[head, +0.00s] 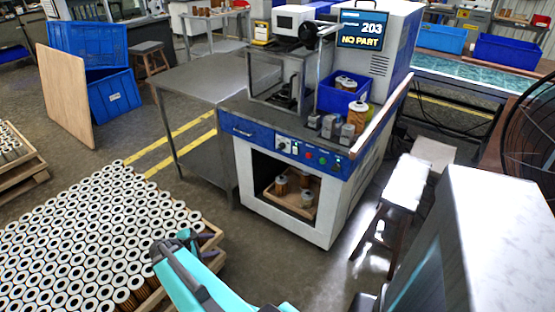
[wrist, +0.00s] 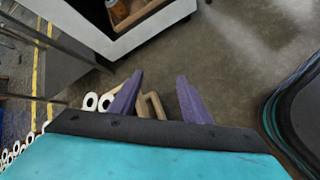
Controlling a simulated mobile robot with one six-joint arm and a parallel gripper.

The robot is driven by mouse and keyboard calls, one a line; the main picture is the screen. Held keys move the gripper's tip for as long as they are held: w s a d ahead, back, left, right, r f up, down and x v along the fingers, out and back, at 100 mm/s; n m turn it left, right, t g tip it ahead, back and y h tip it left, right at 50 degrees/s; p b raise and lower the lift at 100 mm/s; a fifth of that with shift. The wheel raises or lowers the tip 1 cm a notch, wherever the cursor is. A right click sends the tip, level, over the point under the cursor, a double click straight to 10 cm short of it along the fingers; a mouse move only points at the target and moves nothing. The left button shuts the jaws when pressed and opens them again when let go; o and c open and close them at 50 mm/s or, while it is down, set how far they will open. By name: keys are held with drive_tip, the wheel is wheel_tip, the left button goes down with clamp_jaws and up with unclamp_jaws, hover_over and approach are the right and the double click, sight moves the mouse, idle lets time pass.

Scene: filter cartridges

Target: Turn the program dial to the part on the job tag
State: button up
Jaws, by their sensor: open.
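The machine's blue front panel (head: 300,150) carries a dial (head: 283,145) at its left part, with red and green buttons to the right of it. I cannot read the dial's setting. I cannot make out a job tag. My gripper (head: 185,238) is low in front of the machine, beside the pallet and well apart from the dial. In the wrist view my gripper (wrist: 157,98) has its two purple fingers apart with nothing between them.
A pallet of filter cartridges (head: 95,235) fills the left front. A steel table (head: 190,80) joins the machine's left side. A blue bin (head: 342,92) with cartridges stands on the machine. A stool (head: 400,190) stands to its right. Bare floor (head: 300,265) lies before the machine.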

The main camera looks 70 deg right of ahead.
drive_tip(key=s+d+r+n+h+b, duration=0.15)
drive_tip(key=d+r, duration=0.25)
drive_tip(key=d, duration=0.4)
drive_tip(key=d+r+n+h+b, duration=0.2)
drive_tip(key=d+r+h+b, duration=0.1)
drive_tip(key=d, duration=0.5)
drive_tip(key=n+g+h+b, duration=0.1)
drive_tip(key=n+h+b, duration=0.3)
drive_tip(key=b, duration=0.1)
approach(280, 147)
drive_tip(key=w+v, duration=0.1)
drive_tip(key=v, duration=0.4)
drive_tip(key=shift+s+a+f+g, duration=0.1)
drive_tip(key=shift+s+f+g, duration=0.05)
drive_tip(key=shift+f+g, duration=0.25)
drive_tip(key=shift+x, duration=6.95)
drive_tip(key=shift+r, duration=0.1)
